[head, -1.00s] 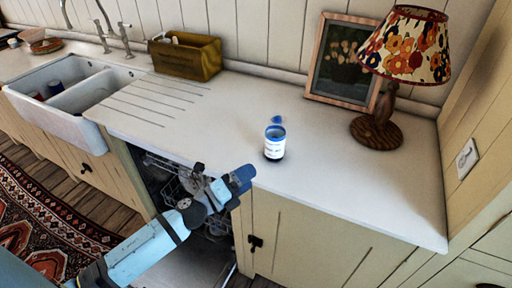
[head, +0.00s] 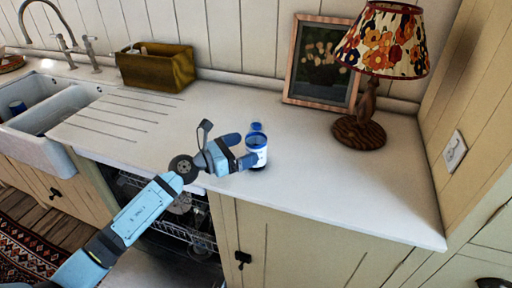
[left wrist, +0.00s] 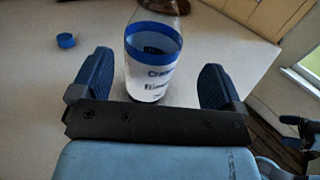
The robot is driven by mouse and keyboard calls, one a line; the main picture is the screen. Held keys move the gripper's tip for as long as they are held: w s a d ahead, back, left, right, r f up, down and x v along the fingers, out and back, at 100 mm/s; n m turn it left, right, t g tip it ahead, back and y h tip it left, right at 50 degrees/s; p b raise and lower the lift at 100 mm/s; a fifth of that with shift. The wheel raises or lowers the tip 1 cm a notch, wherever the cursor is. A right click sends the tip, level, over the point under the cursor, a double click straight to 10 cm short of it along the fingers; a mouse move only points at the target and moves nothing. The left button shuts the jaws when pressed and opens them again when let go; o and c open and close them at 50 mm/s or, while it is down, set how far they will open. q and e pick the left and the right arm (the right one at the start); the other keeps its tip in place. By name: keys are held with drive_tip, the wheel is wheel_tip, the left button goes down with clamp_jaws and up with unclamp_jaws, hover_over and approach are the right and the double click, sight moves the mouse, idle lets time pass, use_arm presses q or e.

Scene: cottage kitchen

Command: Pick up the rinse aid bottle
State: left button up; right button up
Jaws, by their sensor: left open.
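The rinse aid bottle (head: 257,152) stands upright on the white counter, with a white label and blue bands. In the left wrist view the bottle (left wrist: 153,62) stands between the two blue fingers, with its top cut off by the frame edge. My left gripper (head: 241,152) is open at the bottle, coming from the left and front. In the left wrist view the gripper (left wrist: 157,85) has a finger on each side, with a gap on both sides of the bottle. A small blue cap (left wrist: 66,40) lies on the counter; it also shows behind the bottle (head: 256,126).
A lamp (head: 359,133) and a framed picture (head: 322,62) stand on the counter to the right. A mustard-coloured box (head: 155,70) and a white sink (head: 40,135) are to the left. An open dishwasher (head: 180,230) is below the counter.

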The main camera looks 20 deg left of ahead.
sight(248, 144)
use_arm(q)
drive_tip(key=x, duration=0.5)
drive_tip(key=shift+w+a, duration=0.2)
drive_tip(key=shift+w, duration=0.15)
drive_tip(key=c, duration=1)
drive_tip(key=shift+c, duration=0.5)
drive_tip(key=shift+r, duration=0.2)
